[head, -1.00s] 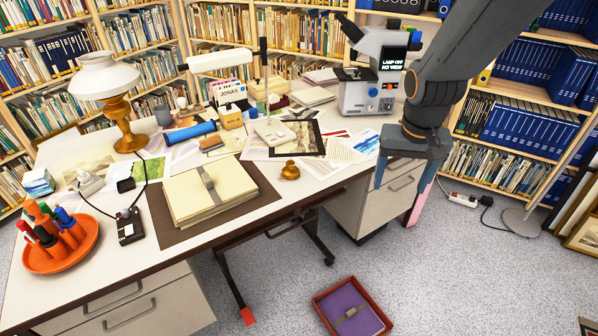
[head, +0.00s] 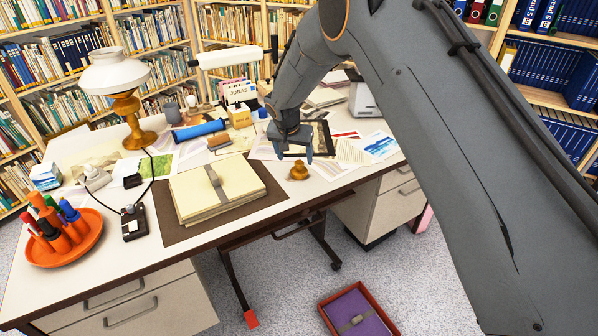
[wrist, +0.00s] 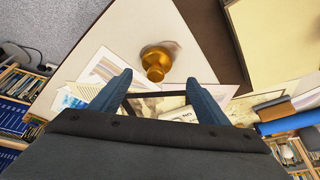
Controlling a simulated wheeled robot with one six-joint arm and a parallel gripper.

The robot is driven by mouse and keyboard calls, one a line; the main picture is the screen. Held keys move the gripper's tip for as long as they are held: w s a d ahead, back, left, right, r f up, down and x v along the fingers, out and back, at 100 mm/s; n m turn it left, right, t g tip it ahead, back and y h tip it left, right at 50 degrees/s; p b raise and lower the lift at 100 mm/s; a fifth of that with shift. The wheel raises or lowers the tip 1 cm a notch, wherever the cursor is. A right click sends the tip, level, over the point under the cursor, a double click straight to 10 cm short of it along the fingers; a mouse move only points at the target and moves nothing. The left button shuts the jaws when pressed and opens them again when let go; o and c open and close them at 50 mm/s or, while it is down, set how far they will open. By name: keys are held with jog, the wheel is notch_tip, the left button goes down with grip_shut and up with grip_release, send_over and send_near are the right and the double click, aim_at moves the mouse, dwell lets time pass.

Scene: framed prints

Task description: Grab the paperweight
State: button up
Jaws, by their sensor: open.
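A small brass-coloured knobbed weight, which looks like the paperweight (head: 298,171), stands on the bare desk (head: 330,180) near its front edge, right of the stack of cream folders. In the wrist view the paperweight (wrist: 155,63) is upright, just beyond the fingertips and roughly centred between them. My gripper (head: 295,158) points down over the desk, just behind the paperweight. In the wrist view my gripper (wrist: 160,79) has its two blue fingers spread, with nothing held between them. A dark-framed print lies under and behind the fingers, partly hidden by my gripper.
Cream folders (head: 215,190) lie on a brown mat to the left. Loose papers (head: 368,148) lie to the right. A red tray (head: 325,316) with a purple folder is on the floor.

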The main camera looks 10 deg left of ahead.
aim_at(299, 162)
jog(key=shift+w+d+p+x, duration=0.15)
jog(key=shift+p+x, duration=0.45)
jog(key=shift+x, duration=0.95)
jog(key=shift+w+d+p+x, duration=0.15)
jog(key=shift+p+x, duration=0.4)
jog(key=shift+x, duration=0.95)
jog(key=shift+d+r, duration=0.1)
jog(key=c, duration=1.5)
